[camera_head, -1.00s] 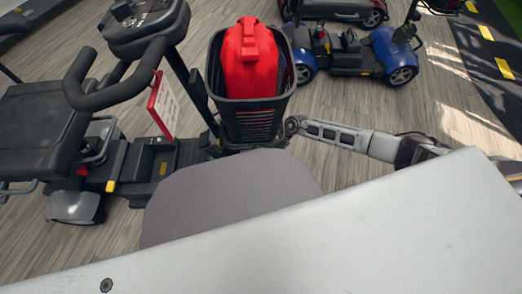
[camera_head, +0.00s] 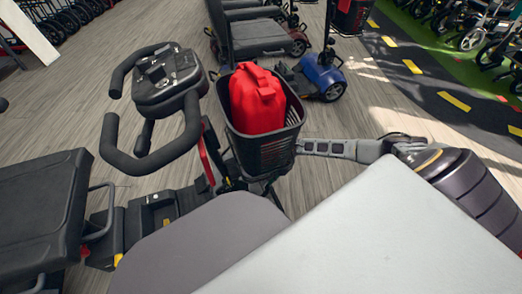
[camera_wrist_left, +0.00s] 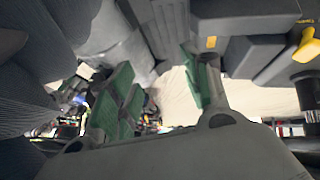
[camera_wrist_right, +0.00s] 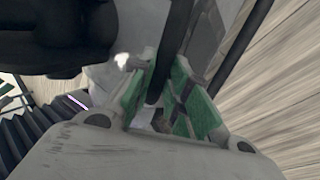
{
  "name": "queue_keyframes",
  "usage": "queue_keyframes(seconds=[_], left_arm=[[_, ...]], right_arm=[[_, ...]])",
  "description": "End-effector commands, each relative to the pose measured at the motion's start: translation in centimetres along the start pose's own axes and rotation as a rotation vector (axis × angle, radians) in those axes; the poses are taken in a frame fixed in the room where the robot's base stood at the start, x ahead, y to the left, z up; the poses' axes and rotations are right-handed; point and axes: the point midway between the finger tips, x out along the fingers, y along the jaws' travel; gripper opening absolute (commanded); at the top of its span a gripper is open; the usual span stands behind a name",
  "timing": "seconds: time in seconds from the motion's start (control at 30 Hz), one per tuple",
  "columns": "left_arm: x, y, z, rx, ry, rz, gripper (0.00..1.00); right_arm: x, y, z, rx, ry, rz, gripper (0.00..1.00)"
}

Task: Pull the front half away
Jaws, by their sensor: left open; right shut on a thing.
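The mobility scooter's front half has a black tiller with looped handlebars (camera_head: 150,150) and a black front basket (camera_head: 262,152), upright in the head view. Its seat (camera_head: 40,215) is at the left, on the rear part. I cannot tell whether the two halves are joined. My right arm reaches in from the right to the basket's lower right side, its fingertips hidden in the head view. In the right wrist view my right gripper (camera_wrist_right: 163,92) is shut on a dark upright post (camera_wrist_right: 176,42). In the left wrist view my left gripper (camera_wrist_left: 162,95) is open, its green pads apart.
A blue scooter (camera_head: 322,76) and other scooters stand behind. Part of the wooden floor (camera_head: 85,110) to the left is clear. A dark lane with yellow dashes (camera_head: 453,102) runs at the right.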

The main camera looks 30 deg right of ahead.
Motion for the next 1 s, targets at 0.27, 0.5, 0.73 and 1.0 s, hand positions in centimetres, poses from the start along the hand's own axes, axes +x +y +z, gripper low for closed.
queue_keyframes(seconds=[0.27, 0.5, 0.73, 1.0], left_arm=[[-0.01, -0.22, 0.13, 0.008, -0.002, -0.002, 0.48], [-0.04, -0.33, 0.22, 0.014, -0.004, -0.004, 0.48], [0.07, -0.01, 0.28, 0.002, -0.004, 0.001, 0.48], [0.01, -0.1, 0.17, 0.005, -0.002, -0.001, 0.48]], right_arm=[[0.02, 0.04, -0.01, 0.0, 0.001, 0.003, 0.0], [0.02, 0.04, -0.01, 0.0, 0.001, 0.002, 0.26], [-0.04, 0.0, 0.0, 0.0, 0.001, 0.002, 0.26], [-0.9, -0.07, 0.02, 0.0, 0.001, 0.001, 0.26]])
